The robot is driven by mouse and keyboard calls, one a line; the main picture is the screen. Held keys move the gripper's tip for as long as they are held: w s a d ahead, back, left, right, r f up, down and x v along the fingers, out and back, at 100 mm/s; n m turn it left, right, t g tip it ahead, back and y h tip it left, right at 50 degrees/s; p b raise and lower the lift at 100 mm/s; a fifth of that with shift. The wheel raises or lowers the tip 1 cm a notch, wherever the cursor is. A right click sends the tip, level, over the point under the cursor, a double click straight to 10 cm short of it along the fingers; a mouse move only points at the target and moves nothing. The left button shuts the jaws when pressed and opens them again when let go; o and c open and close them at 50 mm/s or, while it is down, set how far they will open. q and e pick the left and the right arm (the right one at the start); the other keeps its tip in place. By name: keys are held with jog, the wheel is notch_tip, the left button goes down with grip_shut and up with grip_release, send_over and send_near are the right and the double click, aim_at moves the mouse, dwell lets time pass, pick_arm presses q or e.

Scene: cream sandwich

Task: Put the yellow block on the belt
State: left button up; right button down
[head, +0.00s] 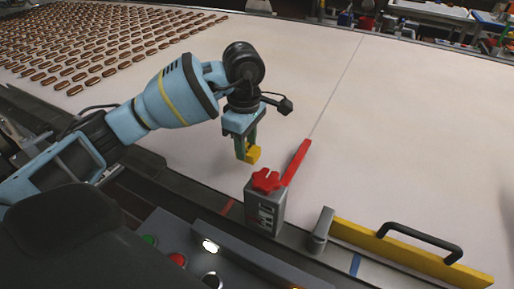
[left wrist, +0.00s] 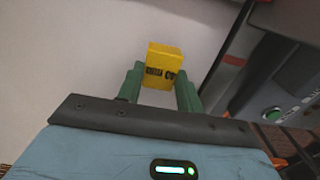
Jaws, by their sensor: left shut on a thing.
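The yellow block (head: 252,155) is small and held between the green fingertips of my left gripper (head: 244,147). In the left wrist view the yellow block (left wrist: 164,66) shows dark markings on its face, and the left gripper (left wrist: 158,82) is shut on it. The belt (head: 390,130) is a wide pale surface. In the head view, the block appears over the belt near its front edge, left of the red bar. I cannot tell whether the block touches the belt. My right gripper is not in view.
A grey post with a red knob (head: 266,180) and a red bar (head: 297,160) stands at the belt's front edge. A yellow bar with a black handle (head: 420,238) lies to its right. Rows of brown cookies (head: 90,45) cover the belt's far left. The belt's right side is clear.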

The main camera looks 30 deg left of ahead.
pick_arm(q)
jog(key=shift+w+d+f, duration=0.15)
jog(key=shift+w+d, duration=0.25)
jog(key=shift+w, duration=0.4)
jog(key=shift+w+d+f, duration=0.1)
jog(key=shift+w+d, duration=0.25)
jog(key=shift+w, duration=0.4)
jog(key=shift+a+f, duration=0.1)
jog(key=shift+f, duration=1.55)
jog(key=shift+f, duration=0.15)
jog(key=o, duration=1)
notch_tip(320, 180, up, 12)
jog(key=shift+p, duration=0.45)
